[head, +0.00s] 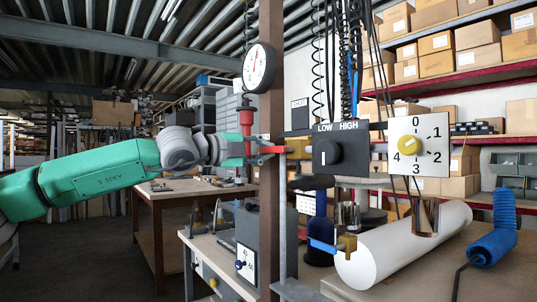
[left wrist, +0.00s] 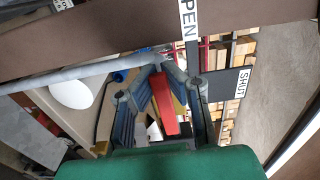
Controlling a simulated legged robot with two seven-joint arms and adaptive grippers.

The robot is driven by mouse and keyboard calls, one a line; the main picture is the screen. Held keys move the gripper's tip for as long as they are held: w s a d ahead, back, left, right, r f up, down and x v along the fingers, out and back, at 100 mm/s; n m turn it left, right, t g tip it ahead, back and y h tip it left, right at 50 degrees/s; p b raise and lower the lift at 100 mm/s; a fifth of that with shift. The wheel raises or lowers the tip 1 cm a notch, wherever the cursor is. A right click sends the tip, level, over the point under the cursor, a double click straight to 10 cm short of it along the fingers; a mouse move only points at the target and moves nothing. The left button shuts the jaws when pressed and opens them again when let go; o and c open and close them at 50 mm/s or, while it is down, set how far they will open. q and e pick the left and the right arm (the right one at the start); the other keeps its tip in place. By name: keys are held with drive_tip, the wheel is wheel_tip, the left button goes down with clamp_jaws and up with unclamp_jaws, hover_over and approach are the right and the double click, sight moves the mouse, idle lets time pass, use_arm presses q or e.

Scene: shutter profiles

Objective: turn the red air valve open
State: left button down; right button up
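The red air valve handle (head: 272,149) shows in the head view as a short red bar beside the brown post, running towards a brass-coloured body (head: 298,148). A red upright piece (head: 247,122) stands just left of the post. My left gripper (head: 243,151) reaches in from the left at the handle's near end. In the left wrist view the red handle (left wrist: 164,108) lies between the fingers of my left gripper (left wrist: 161,73); the fingers close in on both its sides. An OPEN label (left wrist: 189,24), partly cut off, and a SHUT label (left wrist: 241,84) show there. My right gripper is out of view.
The brown post (head: 271,200) stands close to the gripper, with a round gauge (head: 259,68) above. A black LOW/HIGH switch box (head: 340,148) and a numbered dial plate (head: 419,146) are to the right. A white cylinder (head: 405,245) lies on the bench below.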

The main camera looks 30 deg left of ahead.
use_arm(q)
drive_tip(key=shift+a+f, duration=0.15)
drive_tip(key=c, duration=1.5)
unclamp_jaws()
drive_tip(key=shift+a, duration=0.15)
drive_tip(key=shift+c, duration=0.2)
drive_tip(key=shift+a, duration=0.25)
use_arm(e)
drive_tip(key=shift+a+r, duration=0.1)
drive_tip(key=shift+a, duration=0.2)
use_arm(q)
drive_tip(key=shift+s, duration=0.15)
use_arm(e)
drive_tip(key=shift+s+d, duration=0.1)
use_arm(q)
drive_tip(key=shift+s, duration=0.35)
drive_tip(key=v, duration=1.1)
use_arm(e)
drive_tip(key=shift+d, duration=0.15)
use_arm(q)
drive_tip(key=shift+a+f, duration=0.2)
drive_tip(key=shift+a, duration=0.1)
